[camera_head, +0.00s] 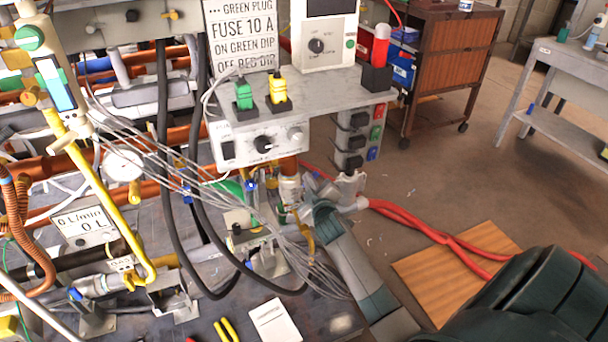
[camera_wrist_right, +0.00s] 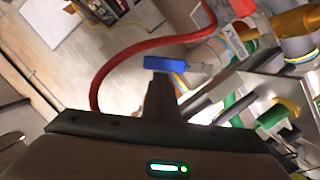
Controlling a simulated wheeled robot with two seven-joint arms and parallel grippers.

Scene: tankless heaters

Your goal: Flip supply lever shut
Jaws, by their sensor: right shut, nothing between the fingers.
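The blue supply lever (camera_wrist_right: 165,64) shows in the right wrist view, lying roughly level across the picture just past my fingertips. A white label reading SUPPLY (camera_wrist_right: 238,40) is on the pipe to its right. My right gripper (camera_wrist_right: 161,82) is shut and empty, its fingertips right at the lever; I cannot tell whether they touch it. In the head view my right gripper (camera_head: 313,190) reaches in beside the pipes under the bench shelf, and the lever is mostly hidden there. My left gripper is not in view.
A red hose (camera_wrist_right: 110,70) curves past the lever. Grey cables (camera_head: 240,205) hang left of my right arm. The shelf (camera_head: 340,84) with a control box (camera_head: 262,143) overhangs the spot. A wooden board (camera_head: 440,270) lies on the floor at right, with open floor beyond.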

